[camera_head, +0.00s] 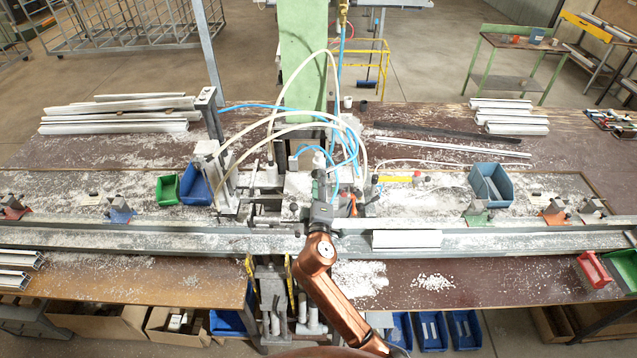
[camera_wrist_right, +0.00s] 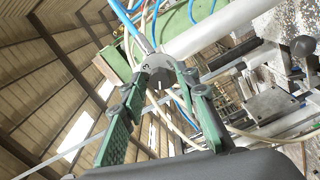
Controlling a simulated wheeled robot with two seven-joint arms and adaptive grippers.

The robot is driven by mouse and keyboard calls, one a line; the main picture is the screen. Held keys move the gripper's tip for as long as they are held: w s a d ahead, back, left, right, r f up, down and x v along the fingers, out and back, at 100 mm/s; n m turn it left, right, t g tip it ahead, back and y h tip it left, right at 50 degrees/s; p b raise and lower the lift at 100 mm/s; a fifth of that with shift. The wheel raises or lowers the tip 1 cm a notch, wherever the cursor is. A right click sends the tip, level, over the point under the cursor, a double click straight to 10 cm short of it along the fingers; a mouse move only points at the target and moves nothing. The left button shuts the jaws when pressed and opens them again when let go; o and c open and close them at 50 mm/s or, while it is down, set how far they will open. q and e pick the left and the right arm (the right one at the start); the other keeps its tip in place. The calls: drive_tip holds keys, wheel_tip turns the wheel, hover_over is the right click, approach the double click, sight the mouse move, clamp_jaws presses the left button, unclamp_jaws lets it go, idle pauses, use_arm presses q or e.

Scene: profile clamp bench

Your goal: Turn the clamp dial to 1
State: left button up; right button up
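A dark grey round part that looks like the clamp dial (camera_wrist_right: 156,66) shows in the right wrist view, with small pale marks that I cannot read for sure. My right gripper (camera_wrist_right: 161,88) has its two green-padded fingers spread, one on each side of the dial's near end. I cannot tell whether they touch it. In the head view the right gripper (camera_head: 319,180) is over the middle of the bench, at the clamp unit (camera_head: 269,178), and the dial is hidden there. My left gripper is not in view.
Blue and cream hoses (camera_head: 284,86) loop over the clamp unit close to my right gripper. A green column (camera_head: 303,55) stands behind it. A white profile (camera_head: 406,239) lies on the rail at right. Blue bins (camera_head: 194,185) and (camera_head: 491,184) stand on both sides.

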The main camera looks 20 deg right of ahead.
drive_tip(key=shift+o, duration=0.4)
drive_tip(key=v, duration=1.2)
